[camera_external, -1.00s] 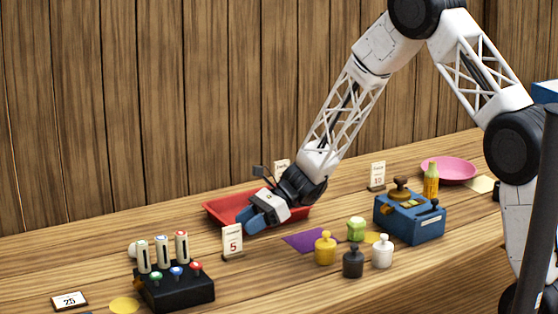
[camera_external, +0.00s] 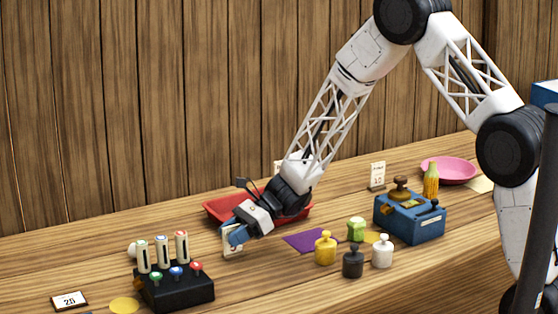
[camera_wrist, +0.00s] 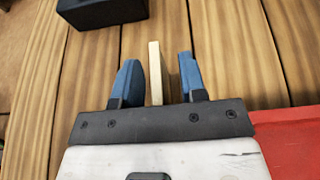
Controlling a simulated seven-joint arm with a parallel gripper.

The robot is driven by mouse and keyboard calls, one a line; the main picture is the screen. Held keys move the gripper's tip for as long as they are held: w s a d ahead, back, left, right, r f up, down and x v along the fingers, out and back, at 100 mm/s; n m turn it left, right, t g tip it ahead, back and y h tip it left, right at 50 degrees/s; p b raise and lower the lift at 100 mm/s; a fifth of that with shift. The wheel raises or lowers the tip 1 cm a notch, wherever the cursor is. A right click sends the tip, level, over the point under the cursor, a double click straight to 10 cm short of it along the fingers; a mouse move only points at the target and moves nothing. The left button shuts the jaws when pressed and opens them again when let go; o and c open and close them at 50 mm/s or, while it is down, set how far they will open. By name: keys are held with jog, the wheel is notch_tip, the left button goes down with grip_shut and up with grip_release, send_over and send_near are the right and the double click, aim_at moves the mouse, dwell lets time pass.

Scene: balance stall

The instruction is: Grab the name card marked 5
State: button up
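The name card marked 5 (camera_external: 227,243) stands upright on the wooden counter. Its number was readable a second ago; now my gripper (camera_external: 236,237) covers much of its face in the outside view. In the wrist view, the card (camera_wrist: 155,72) shows edge-on between the two blue fingers of my gripper (camera_wrist: 158,76).
A red tray (camera_external: 216,209) lies right behind my gripper. A black box (camera_external: 178,292) with coloured knobs stands front left. Yellow (camera_external: 325,249), black (camera_external: 353,262) and white (camera_external: 382,252) weights stand to the right. Another card (camera_external: 377,175) stands farther back.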

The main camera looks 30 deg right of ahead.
aim_at(235, 253)
jog(key=shift+c, duration=0.4)
grip_shut()
jog(key=shift+r, duration=0.2)
jog(key=shift+r, duration=1.35)
jog(key=shift+s+d+r, duration=0.1)
jog(key=shift+s+r, duration=0.15)
jog(key=shift+r, duration=0.05)
jog(key=s+d, duration=0.3)
jog(key=s, duration=0.4)
jog(key=s+d+r, duration=0.1)
jog(key=s+d, duration=0.2)
jog(key=s, duration=0.4)
jog(key=shift+d+r, duration=0.15)
jog(key=shift+d, duration=0.1)
